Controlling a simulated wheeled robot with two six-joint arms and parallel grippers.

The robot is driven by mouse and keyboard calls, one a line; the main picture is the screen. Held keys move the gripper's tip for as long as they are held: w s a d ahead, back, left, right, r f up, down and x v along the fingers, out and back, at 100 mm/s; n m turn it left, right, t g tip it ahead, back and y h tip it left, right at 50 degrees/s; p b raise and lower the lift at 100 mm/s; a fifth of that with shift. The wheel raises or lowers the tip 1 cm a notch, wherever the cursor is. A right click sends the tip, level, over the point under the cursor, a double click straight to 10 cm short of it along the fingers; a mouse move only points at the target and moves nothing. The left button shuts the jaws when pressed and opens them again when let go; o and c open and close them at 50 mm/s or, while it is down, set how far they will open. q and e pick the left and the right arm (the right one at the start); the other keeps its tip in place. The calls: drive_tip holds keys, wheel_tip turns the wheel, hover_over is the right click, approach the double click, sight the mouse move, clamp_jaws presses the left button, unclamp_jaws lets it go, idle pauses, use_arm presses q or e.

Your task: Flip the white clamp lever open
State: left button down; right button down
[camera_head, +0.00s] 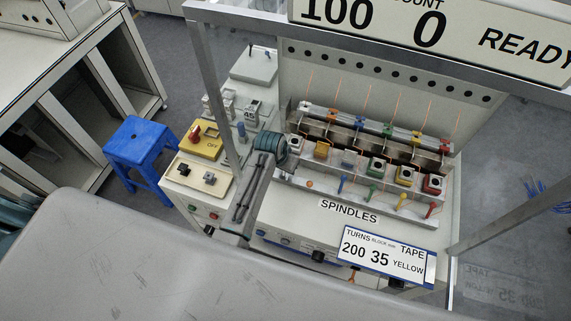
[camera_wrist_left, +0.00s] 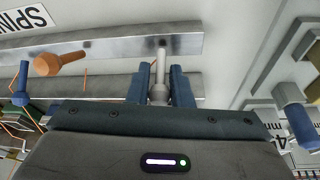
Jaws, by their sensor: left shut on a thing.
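The white clamp lever (camera_wrist_left: 159,78) stands between the two blue fingers of my left gripper (camera_wrist_left: 158,88) in the left wrist view. The fingers are shut on its grey-white shaft, and its thin end sticks out past them toward a metal rail. In the head view my left gripper (camera_head: 270,146) is at the left end of the spindle row, and its body hides the white lever. My right gripper is in neither view.
Blocks of several colours line the rack, including a red block (camera_head: 432,184). A yellow box (camera_head: 201,141) and white blocks stand left of my arm. A metal frame post (camera_head: 209,80) rises close by. A sign (camera_head: 384,257) reads 200, 35, yellow.

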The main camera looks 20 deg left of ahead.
use_arm(q)
drive_tip(key=shift+s+t, duration=0.45)
drive_tip(key=shift+t, duration=0.45)
drive_tip(key=shift+s+f+t+b, duration=0.1)
drive_tip(key=shift+s+t+b, duration=0.2)
drive_tip(key=shift+t+b, duration=0.45)
drive_tip(key=t, duration=0.1)
drive_tip(key=t+b, duration=0.1)
drive_tip(key=shift+s+f+t+b, duration=0.15)
drive_tip(key=shift+s+t+b, duration=0.15)
drive_tip(key=shift+s+t, duration=0.1)
drive_tip(key=shift+s+t+b, duration=0.4)
drive_tip(key=shift+t+b, duration=0.75)
drive_tip(key=shift+b, duration=0.1)
drive_tip(key=c, duration=1.3)
unclamp_jaws()
drive_tip(key=shift+c, duration=0.2)
drive_tip(key=shift+s, duration=0.1)
